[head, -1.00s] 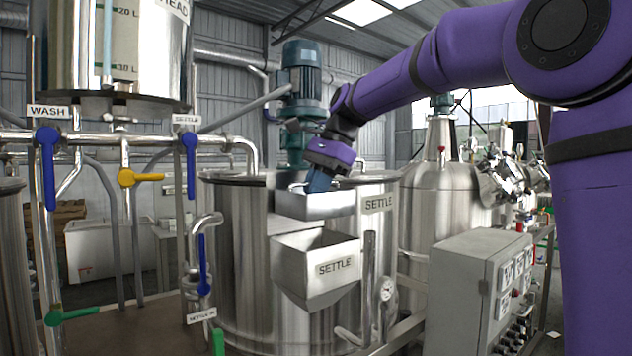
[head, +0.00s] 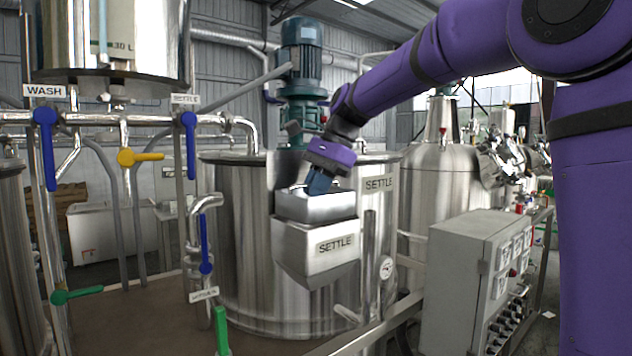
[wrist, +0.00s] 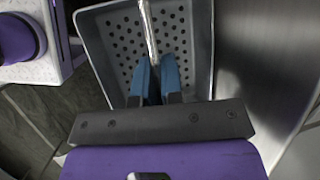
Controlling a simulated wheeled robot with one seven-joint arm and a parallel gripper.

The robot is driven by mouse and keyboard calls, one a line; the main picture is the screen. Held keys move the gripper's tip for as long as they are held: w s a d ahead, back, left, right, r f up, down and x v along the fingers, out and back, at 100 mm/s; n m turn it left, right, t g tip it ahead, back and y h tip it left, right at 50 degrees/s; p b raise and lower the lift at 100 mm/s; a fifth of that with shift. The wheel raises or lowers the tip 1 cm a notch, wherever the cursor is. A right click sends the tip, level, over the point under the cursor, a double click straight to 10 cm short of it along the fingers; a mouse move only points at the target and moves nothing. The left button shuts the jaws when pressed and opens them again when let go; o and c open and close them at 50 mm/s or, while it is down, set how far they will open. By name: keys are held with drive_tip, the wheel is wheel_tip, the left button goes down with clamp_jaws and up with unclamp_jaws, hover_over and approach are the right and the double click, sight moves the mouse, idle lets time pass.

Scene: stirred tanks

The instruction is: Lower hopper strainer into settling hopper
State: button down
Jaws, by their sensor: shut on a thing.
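The hopper strainer (head: 318,207) is a square metal basket. In the wrist view its bottom (wrist: 118,45) shows rows of round holes, with a metal bar handle (wrist: 149,35) across it. My gripper (head: 318,182) is shut on that handle, and its blue fingers (wrist: 158,78) pinch it from both sides. The settling hopper (head: 318,262) is a tapered metal box labelled SETTLE on the front of the settle tank. The strainer stands upright at the hopper's mouth and hides the opening. I cannot tell how far down inside it sits.
The settle tank (head: 240,250) stands right behind the hopper. A grey control box (head: 470,280) stands to the right. Pipes with a green handle (head: 78,294), a yellow handle (head: 140,157) and a blue handle (head: 204,245) are to the left.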

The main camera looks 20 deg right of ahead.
drive_tip(key=shift+f, duration=4.1)
drive_tip(key=shift+f, duration=0.1)
drive_tip(key=c, duration=1.2)
unclamp_jaws()
drive_tip(key=shift+o, duration=0.2)
drive_tip(key=v, duration=1)
drive_tip(key=shift+d+r, duration=0.2)
drive_tip(key=shift+r, duration=0.2)
drive_tip(key=shift+r, duration=0.1)
wheel_tip(320, 180, up, 10)
